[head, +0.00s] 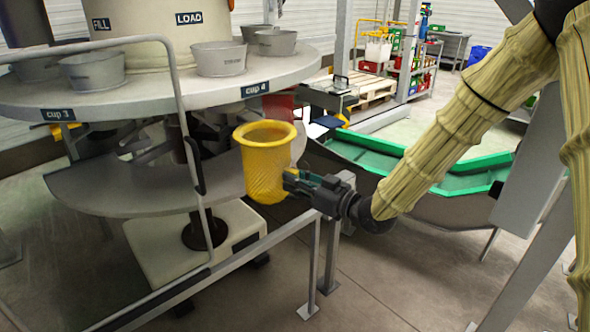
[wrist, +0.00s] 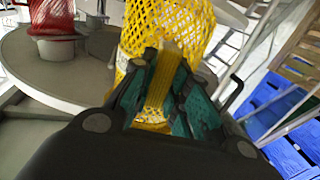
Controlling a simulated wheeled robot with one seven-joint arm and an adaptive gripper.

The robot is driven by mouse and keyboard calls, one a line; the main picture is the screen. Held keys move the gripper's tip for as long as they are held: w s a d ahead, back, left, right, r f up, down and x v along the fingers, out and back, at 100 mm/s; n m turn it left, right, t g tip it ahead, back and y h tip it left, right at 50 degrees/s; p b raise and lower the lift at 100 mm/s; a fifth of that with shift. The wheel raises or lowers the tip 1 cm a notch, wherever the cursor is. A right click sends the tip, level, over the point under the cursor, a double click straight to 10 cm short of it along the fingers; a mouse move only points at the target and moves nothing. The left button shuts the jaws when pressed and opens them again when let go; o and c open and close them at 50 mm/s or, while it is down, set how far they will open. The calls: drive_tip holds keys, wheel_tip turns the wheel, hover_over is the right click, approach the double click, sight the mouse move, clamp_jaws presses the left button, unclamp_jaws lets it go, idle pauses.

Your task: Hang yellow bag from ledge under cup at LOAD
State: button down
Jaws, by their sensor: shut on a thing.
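The yellow bag (head: 268,165) is an open-topped mesh bag with a thick rim, held upright in the air. My gripper (head: 291,181) is shut on its right side; in the wrist view the green-lined fingers (wrist: 168,95) pinch a fold of the yellow mesh (wrist: 165,30). The bag's rim is just below and in front of the round table's edge (head: 170,103), near the "cup 4" label (head: 255,89). The LOAD sign (head: 189,18) is on the central drum, with a grey cup (head: 219,60) below it on the table. Whether the rim touches any ledge cannot be told.
A bent metal rail (head: 190,150) stands left of the bag. A lower grey plate (head: 120,190) lies under the table. A green-lined conveyor (head: 430,175) is behind my arm. A red bag (head: 282,108) shows behind the yellow one.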

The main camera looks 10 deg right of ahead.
drive_tip(key=shift+w+r, duration=0.3)
drive_tip(key=shift+w, duration=0.3)
drive_tip(key=w+d+x, duration=0.1)
drive_tip(key=x, duration=0.9)
drive_tip(key=w+d+b+x, duration=0.1)
drive_tip(key=w+x, duration=0.1)
drive_tip(key=x, duration=0.7)
drive_tip(key=shift+w, duration=0.2)
idle(1.6)
drive_tip(key=shift+d, duration=0.1)
drive_tip(key=shift+f, duration=0.25)
idle(0.4)
drive_tip(key=c, duration=1.3)
unclamp_jaws()
drive_tip(key=v, duration=1.2)
drive_tip(key=shift+w, duration=0.1)
